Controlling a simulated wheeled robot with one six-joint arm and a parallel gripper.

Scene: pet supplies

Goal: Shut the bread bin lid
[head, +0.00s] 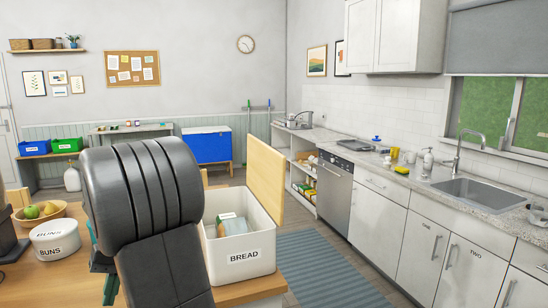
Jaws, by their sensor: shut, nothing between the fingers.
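The white bread bin (243,263), labelled BREAD, stands near the right end of the wooden table. Its pale wooden lid (266,184) is open and stands upright, tilted slightly, along the bin's right side. Inside the open bin lies a package (232,224) with white and teal parts. My large black arm link fills the foreground just left of the bin and hides part of the table. Small teal and dark parts show at the arm's left edge, but I cannot make out my gripper or its fingertips.
A white round tin (56,241) labelled BUNS and a wooden fruit bowl (42,216) stand on the table left of my arm. Right of the bin is open floor with a striped blue-grey rug (325,275), then the kitchen counter (385,168) with a sink (489,193).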

